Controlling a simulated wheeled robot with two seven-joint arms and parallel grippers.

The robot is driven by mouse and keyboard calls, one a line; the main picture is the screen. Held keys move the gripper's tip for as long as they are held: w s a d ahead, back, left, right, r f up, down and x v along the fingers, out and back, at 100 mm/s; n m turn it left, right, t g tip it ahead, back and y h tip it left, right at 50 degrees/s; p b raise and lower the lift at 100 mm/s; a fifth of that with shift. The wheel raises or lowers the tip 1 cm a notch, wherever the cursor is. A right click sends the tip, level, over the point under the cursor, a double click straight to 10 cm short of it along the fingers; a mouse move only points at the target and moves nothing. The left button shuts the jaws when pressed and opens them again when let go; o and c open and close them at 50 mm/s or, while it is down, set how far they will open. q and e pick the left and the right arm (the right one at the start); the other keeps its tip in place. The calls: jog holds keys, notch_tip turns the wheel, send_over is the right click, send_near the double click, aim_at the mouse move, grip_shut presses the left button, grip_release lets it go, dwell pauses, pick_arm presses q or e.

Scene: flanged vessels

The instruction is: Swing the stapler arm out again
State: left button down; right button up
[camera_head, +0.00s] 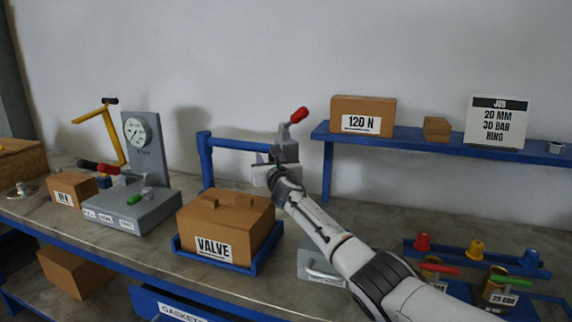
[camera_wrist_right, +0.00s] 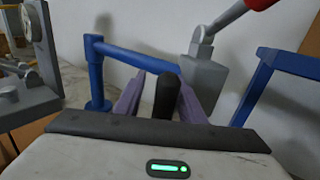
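The stapler arm is a blue horizontal bar (camera_head: 240,144) on a blue post (camera_head: 206,165), standing behind the VALVE box. At its right end is a grey stapler head (camera_head: 287,150) with a red-tipped lever (camera_head: 298,116). The bar (camera_wrist_right: 135,57) and grey head (camera_wrist_right: 205,72) also show in the right wrist view. My right gripper (camera_head: 272,172) is at the head. In the wrist view its purple-grey fingers (camera_wrist_right: 163,98) stand either side of a dark upright grip (camera_wrist_right: 167,97), with a gap on the left. My left gripper is not in view.
A VALVE box (camera_head: 222,222) sits in a blue tray (camera_head: 262,254) in front of the bar. A blue shelf (camera_head: 440,146) with boxes is right of the head. A gauge stand (camera_head: 140,150) is at left. Valves stand on the bench at right.

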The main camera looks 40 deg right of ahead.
jog(key=s+d+p, duration=0.1)
jog(key=s+p, duration=0.2)
jog(key=s, duration=0.6)
jog(key=shift+s+f, duration=0.4)
dwell(0.6)
jog(key=v, duration=1)
jog(key=shift+s, duration=0.1)
dwell(0.4)
